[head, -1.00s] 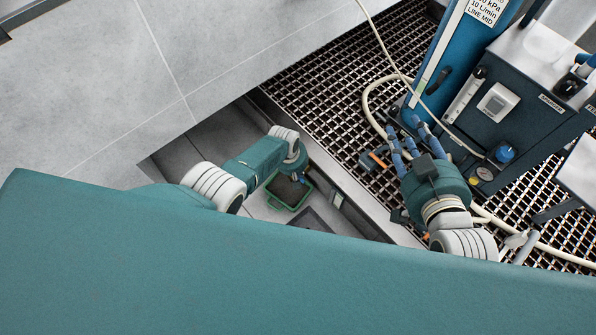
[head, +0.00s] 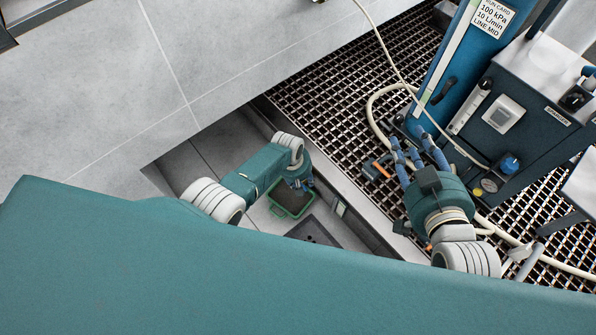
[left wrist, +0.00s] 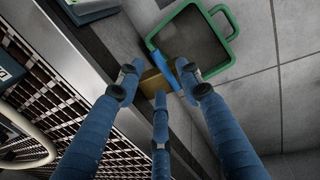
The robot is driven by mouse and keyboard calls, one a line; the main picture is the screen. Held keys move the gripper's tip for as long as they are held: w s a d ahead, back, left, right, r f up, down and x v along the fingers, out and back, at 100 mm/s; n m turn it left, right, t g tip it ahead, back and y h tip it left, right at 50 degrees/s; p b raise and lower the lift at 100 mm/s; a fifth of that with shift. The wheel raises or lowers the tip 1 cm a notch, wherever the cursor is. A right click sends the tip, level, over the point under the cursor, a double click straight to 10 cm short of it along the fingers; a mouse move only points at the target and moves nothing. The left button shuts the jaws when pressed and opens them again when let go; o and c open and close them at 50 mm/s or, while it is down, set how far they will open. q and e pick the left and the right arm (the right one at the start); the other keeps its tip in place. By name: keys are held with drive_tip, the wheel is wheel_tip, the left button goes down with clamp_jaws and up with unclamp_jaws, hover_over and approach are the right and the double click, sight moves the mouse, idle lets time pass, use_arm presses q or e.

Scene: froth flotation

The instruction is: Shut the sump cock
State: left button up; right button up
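The sump cock appears in the left wrist view as a brass-coloured body (left wrist: 155,82) with a blue lever (left wrist: 186,75) beside a green-rimmed basket (left wrist: 230,55). My left gripper (left wrist: 162,92) is open, its three blue fingers spread around the brass body. The lever is close to the right-hand fingertip; whether they touch I cannot tell. In the head view my left gripper (head: 304,184) reaches down into the floor pit near the basket (head: 280,211), and the cock is hidden there. My right gripper (head: 418,142) is open and empty over the grating, near the blue column.
The pit has a raised edge (head: 345,205) along the metal grating (head: 335,85). A blue column (head: 440,95), a dark instrument box (head: 530,120) and a pale hose (head: 372,105) stand by my right arm. The grey tiled floor (head: 90,90) is clear.

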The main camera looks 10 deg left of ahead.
use_arm(q)
wheel_tip(320, 180, up, 11)
drive_tip(key=s+a, duration=0.1)
drive_tip(key=s, duration=0.1)
drive_tip(key=shift+a+f, duration=0.15)
idle(0.7)
